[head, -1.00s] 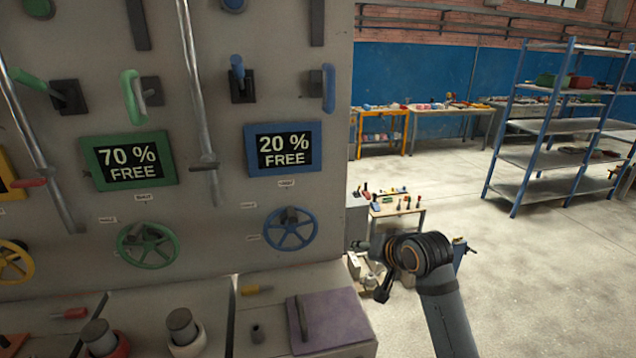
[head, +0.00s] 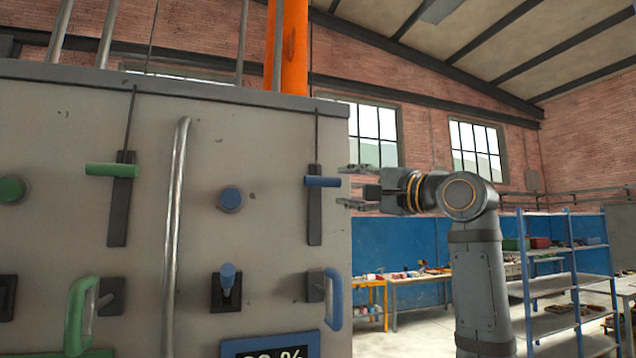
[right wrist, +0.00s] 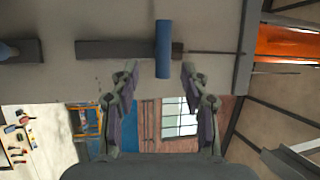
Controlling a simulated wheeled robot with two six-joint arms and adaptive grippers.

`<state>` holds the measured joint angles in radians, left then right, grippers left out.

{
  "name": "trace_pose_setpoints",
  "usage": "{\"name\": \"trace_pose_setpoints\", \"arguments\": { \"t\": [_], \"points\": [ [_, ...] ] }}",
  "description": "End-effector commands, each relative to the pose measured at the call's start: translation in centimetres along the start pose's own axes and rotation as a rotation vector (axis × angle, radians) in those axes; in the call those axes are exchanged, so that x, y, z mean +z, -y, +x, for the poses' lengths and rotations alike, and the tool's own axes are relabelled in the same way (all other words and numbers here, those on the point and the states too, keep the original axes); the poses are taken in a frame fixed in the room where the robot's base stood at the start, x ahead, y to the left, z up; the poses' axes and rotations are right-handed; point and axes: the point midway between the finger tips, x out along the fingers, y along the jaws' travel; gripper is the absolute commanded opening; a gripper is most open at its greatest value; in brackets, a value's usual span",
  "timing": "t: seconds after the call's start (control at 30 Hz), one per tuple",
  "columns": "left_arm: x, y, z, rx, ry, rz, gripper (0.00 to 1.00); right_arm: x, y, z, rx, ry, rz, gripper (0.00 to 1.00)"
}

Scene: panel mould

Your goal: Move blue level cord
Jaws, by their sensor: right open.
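The blue level cord's handle (head: 322,182) is a horizontal blue bar on a dark vertical slot plate at the panel's right edge. A thin cord runs up from it. In the right wrist view the handle (right wrist: 163,48) appears upright against the dark plate. My right gripper (head: 349,186) is open and empty, just right of the handle at about its height. In the right wrist view the fingertips (right wrist: 158,70) stand on either side of the handle's near end. I cannot tell whether they touch it. My left gripper is not in view.
A green cord handle (head: 112,170) on a similar plate is further left. A metal pipe (head: 176,200) stands between them. A blue knob (head: 230,199), a blue lever (head: 228,280) and a blue curved handle (head: 333,300) are close by.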

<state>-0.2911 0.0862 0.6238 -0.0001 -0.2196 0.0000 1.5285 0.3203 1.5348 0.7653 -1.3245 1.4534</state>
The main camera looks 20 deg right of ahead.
Motion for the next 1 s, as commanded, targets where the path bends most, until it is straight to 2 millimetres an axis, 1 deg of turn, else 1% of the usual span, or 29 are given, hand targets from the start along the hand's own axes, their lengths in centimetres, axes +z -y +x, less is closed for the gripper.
{"name": "trace_pose_setpoints", "arguments": {
  "t": [0.03, 0.1, 0.23, 0.33, 0.47, 0.63, 0.77, 0.87, 1.0],
  "points": [
    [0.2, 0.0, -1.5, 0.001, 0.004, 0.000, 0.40, 0.0, 0.7, 1.3, 0.003, 0.002, 0.002, 0.46],
    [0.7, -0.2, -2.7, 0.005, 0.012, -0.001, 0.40, 0.0, 0.8, 2.9, 0.003, 0.003, 0.003, 0.46],
    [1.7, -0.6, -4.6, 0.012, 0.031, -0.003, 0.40, 0.0, 0.7, 5.6, 0.003, 0.002, 0.002, 0.46],
    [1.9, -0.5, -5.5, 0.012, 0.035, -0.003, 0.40, 0.0, 0.6, 7.2, 0.003, 0.000, 0.001, 0.46],
    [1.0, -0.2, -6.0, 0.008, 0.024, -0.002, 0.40, 0.0, 0.3, 8.4, 0.002, 0.000, -0.001, 0.46],
    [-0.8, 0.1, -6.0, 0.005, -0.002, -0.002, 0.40, 0.0, 0.0, 8.7, 0.001, -0.002, -0.003, 0.46],
    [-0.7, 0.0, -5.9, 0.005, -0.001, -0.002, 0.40, 0.0, 0.0, 8.6, 0.001, -0.002, -0.003, 0.46],
    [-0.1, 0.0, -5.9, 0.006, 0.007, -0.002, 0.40, 0.0, 0.0, 8.6, 0.001, -0.002, -0.003, 0.34],
    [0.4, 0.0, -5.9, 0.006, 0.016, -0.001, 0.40, 0.0, 0.0, 8.6, 0.001, -0.002, -0.003, 0.15]
  ]
}}
